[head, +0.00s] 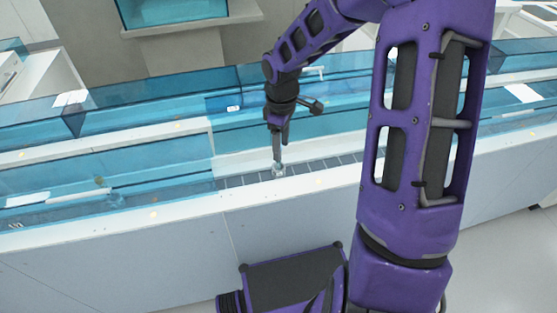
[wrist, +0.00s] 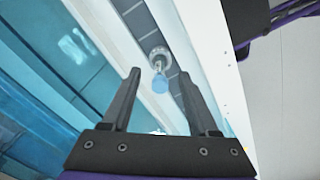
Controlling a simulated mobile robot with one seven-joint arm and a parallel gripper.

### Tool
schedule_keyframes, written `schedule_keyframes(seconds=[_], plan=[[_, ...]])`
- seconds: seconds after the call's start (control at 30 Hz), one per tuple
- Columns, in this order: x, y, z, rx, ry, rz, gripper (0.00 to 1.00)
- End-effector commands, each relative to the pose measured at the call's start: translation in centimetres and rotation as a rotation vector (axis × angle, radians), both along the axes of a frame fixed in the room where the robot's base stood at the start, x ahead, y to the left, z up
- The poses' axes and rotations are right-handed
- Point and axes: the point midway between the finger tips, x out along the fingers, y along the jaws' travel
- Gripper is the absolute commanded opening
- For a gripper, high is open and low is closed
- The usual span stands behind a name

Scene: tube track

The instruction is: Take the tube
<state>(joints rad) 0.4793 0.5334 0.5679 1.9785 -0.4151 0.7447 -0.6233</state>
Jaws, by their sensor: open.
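The tube (wrist: 160,83) shows in the wrist view as a small item with a blue cap, standing in a round pale holder (wrist: 158,53) on the dark track. My gripper (wrist: 163,78) is open, with one dark finger on each side of the tube's cap in that view. I cannot tell how far the fingertips are above or around it. In the head view my gripper (head: 278,168) points down at the track (head: 320,166), right over the pale holder (head: 278,171). The tube itself is mostly hidden there by the fingers.
The segmented track runs in a white-edged channel. Blue transparent panels (head: 160,155) line the channel and stand behind it. Another small clear item (head: 115,198) sits behind the panel at the left. A white front wall (head: 170,262) drops to the floor.

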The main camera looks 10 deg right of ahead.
Motion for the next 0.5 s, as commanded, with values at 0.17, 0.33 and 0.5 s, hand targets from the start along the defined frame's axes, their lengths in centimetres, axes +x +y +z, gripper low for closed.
schedule_keyframes(seconds=[0.17, 0.33, 0.5], plan=[[0.1, 0.4, -2.0, 0.001, 0.003, 0.002, 0.60], [0.3, 0.7, -4.5, 0.001, 0.003, 0.001, 0.60], [0.4, 0.6, -5.1, 0.000, -0.002, 0.001, 0.60]])
